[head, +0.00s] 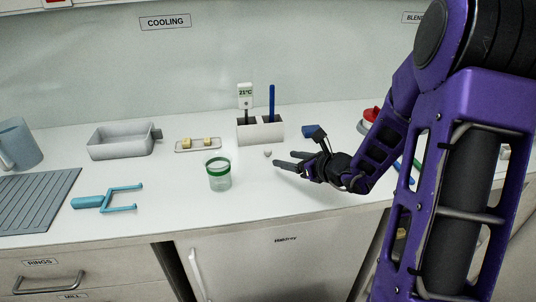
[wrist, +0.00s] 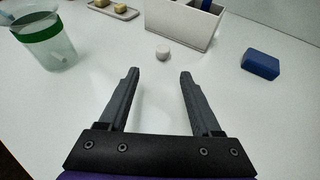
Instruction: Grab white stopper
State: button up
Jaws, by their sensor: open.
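The white stopper (wrist: 162,52) is a small round piece on the white counter, just in front of the white holder box. In the head view the stopper (head: 267,153) shows small, a little past my fingertips. My gripper (wrist: 159,72) is open and empty, low over the counter, with the stopper ahead of and roughly centred between its fingers, apart from them. In the head view my gripper (head: 276,158) reaches left across the counter.
A green-banded clear beaker (head: 219,174) stands left of the gripper. Behind are a white holder (head: 260,134) with a thermometer and blue stick, and a tray (head: 197,145) with yellowish cubes. A blue block (wrist: 261,64) lies right of the stopper. Counter around the stopper is clear.

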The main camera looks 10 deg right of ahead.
aim_at(270, 153)
jog(key=x, duration=0.7)
jog(key=shift+w, duration=0.5)
jog(key=shift+r, duration=0.1)
grip_shut()
